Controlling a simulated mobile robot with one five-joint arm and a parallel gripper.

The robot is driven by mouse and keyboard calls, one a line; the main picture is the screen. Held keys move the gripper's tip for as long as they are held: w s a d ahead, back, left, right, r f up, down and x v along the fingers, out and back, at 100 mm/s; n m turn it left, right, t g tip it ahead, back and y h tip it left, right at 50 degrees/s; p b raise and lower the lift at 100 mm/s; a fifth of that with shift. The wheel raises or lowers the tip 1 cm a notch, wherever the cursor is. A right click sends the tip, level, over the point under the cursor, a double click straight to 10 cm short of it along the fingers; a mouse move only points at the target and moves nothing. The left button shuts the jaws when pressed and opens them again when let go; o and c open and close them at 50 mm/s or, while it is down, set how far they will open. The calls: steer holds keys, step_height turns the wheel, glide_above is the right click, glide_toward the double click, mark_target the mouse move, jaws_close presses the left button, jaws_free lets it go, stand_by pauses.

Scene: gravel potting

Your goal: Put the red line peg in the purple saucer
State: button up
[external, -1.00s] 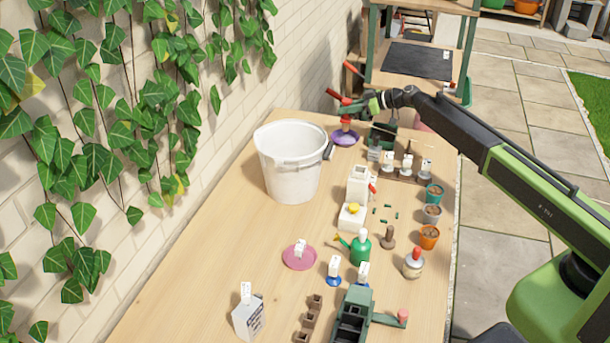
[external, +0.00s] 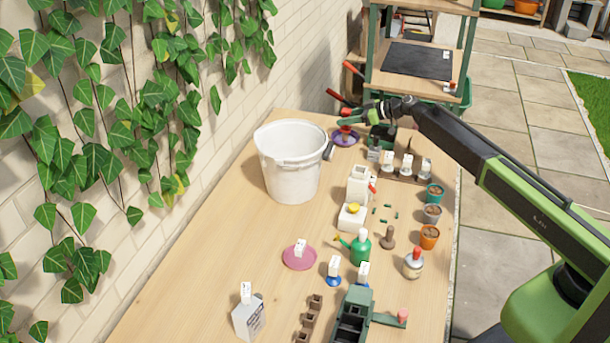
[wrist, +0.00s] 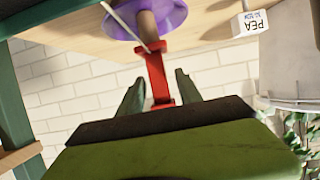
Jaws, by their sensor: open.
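The purple saucer (external: 335,141) lies at the far end of the bench, and it shows at the top of the wrist view (wrist: 177,14). The red line peg (wrist: 157,72) stands over the saucer, its red part reaching toward my gripper and a brownish shaft at the saucer. In the external view the red of the peg (external: 346,130) shows just above the saucer. My gripper (wrist: 160,88) is open, with one green finger on each side of the red part and gaps visible. Its contact with the saucer is hard to make out.
A white bucket (external: 291,170) stands left and nearer on the bench. A white label block marked PEA (wrist: 251,23) is beside the saucer in the wrist view. Labelled pegs (external: 407,164) and small pots (external: 434,193) stand to the right.

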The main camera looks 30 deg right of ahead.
steer(key=shift+r, duration=0.1)
steer(key=shift+s+d+r+p, duration=0.2)
steer(key=shift+r+p, duration=0.05)
steer(key=shift+p, duration=0.1)
steer(key=p+v, duration=0.4)
steer(key=v, duration=0.7)
steer(key=shift+s+d, duration=0.1)
steer(key=shift+d, duration=0.05)
steer(key=shift+r, duration=0.1)
